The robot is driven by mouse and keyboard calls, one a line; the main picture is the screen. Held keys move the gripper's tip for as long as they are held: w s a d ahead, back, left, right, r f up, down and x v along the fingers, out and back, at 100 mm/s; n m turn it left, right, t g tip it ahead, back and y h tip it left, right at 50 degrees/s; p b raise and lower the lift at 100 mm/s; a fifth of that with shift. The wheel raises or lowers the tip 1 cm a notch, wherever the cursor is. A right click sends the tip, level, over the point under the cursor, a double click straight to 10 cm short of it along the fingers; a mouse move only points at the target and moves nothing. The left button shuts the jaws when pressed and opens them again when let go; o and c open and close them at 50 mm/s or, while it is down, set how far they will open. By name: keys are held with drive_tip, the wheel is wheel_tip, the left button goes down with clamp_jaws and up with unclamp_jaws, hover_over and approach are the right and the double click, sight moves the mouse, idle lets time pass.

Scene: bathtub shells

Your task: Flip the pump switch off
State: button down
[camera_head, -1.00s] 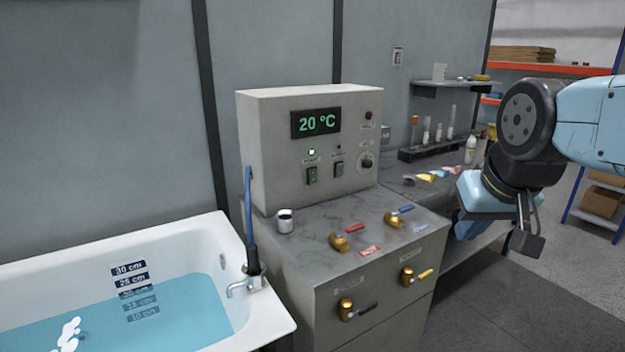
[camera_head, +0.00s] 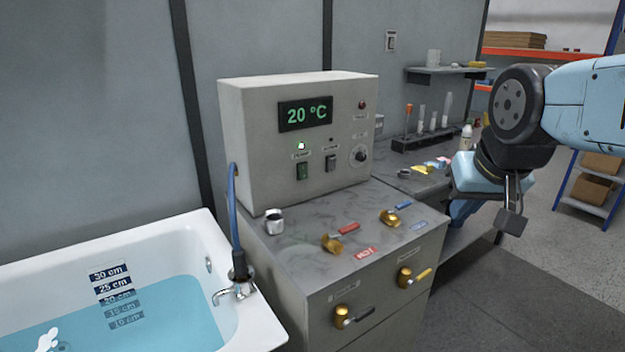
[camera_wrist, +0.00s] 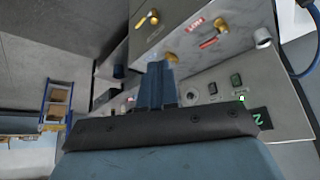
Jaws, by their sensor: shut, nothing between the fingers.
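The grey control box (camera_head: 298,140) stands on the counter with a green 20 °C display (camera_head: 305,114).
A knob (camera_head: 360,154) sits right of the switches. Brass valves with red (camera_head: 332,242) and blue (camera_head: 390,217) handles and a metal cup (camera_head: 274,221) are on the counter. A water-filled bathtub (camera_head: 200,250) stands left. A test-tube rack (camera_head: 425,137) stands behind my arm.

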drive_tip(key=w+a+f+m+t+y, duration=0.1)
drive_tip(key=w+a+f+m+t, duration=0.2)
drive_tip(key=w, duration=0.8)
drive_tip(key=w+a+f+m+t, duration=0.2)
drive_tip(key=w, duration=1)
drive_tip(key=w+a+f+m+t+y, duration=0.1)
drive_tip(key=w+a+f+m+y, duration=0.1)
drive_tip(key=w+a+f+y, duration=0.2)
drive_tip(key=w+a+f+m+t+y, duration=0.1)
drive_tip(key=w+a+f+m+y, duration=0.2)
drive_tip(key=a, duration=0.5)
drive_tip(key=shift+w+a+f+m+t+y, duration=0.35)
drive_tip(key=shift+w+f+y, duration=0.35)
drive_tip(key=shift+w+f, duration=0.4)
drive_tip(key=shift+s+f, duration=0.1)
drive_tip(key=shift+s, duration=0.05)
